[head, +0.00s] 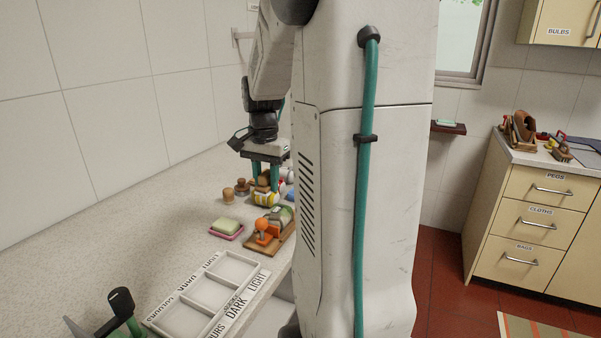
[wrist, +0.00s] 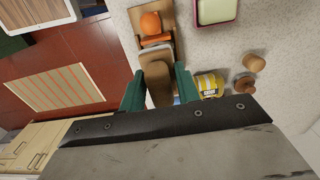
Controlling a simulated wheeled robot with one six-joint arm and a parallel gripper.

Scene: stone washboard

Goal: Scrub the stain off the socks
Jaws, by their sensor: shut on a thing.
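My gripper (head: 266,178) reaches down over the far part of the counter, with its two green fingers apart. In the wrist view the fingers (wrist: 159,84) stand on either side of a brown, rounded wooden piece, which looks like a brush back (wrist: 158,86), and are shut on it. Its underside is hidden. I cannot make out socks, a stain or the stone washboard in either view. A pale green soap bar (head: 226,225) lies in a pink dish, also seen in the wrist view (wrist: 214,11).
A wooden rack (head: 283,238) holds an orange knob-like thing (head: 263,227). A yellow labelled container (head: 266,198) and wooden knobs (head: 228,195) stand close to the gripper. A divided tray (head: 208,292) lies nearer me. The counter's left side is clear.

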